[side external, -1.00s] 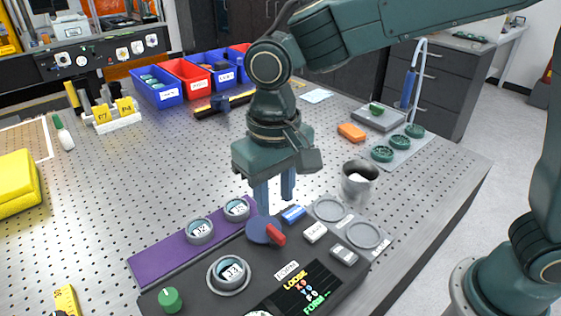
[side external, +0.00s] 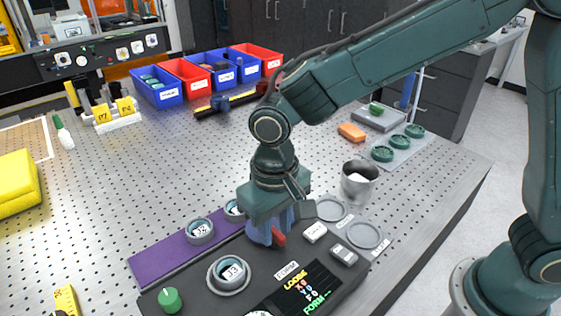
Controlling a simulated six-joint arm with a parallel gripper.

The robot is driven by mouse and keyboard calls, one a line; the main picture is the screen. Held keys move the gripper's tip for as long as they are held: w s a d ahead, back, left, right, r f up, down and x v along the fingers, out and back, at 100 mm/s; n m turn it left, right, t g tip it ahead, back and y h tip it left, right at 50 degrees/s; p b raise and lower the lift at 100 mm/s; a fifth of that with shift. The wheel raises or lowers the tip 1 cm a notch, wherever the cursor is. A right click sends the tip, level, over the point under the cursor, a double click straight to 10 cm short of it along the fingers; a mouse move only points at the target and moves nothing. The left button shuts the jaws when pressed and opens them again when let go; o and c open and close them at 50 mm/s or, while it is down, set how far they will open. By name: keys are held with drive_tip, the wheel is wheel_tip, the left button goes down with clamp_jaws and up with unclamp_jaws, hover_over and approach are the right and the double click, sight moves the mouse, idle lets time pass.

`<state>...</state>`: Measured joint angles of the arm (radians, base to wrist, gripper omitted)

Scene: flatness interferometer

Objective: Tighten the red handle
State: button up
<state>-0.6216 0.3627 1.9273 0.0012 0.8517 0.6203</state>
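The red handle (side external: 279,239) is a short red bar on a round blue knob at the back of the dark instrument panel (side external: 239,300). Only its front end shows. The fingers and the gripper body hide most of the knob and handle. I cannot tell whether the fingers press on the handle. The panel's screen (side external: 305,290) reads "LOOSE" at the top, with "FORM" on its bottom line.
Ringed part J2 (side external: 200,231) stands on the purple strip (side external: 165,260), with another partly hidden behind my gripper. Part J3 (side external: 229,274) sits on the panel. A metal cup (side external: 359,181) stands to the right. A green knob (side external: 169,299) is at the panel's left.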

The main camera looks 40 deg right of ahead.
clamp_jaws()
drive_tip(key=shift+n, duration=0.3)
drive_tip(key=n, duration=0.6)
drive_tip(key=shift+n, duration=0.3)
drive_tip(key=n, duration=1)
idle(0.4)
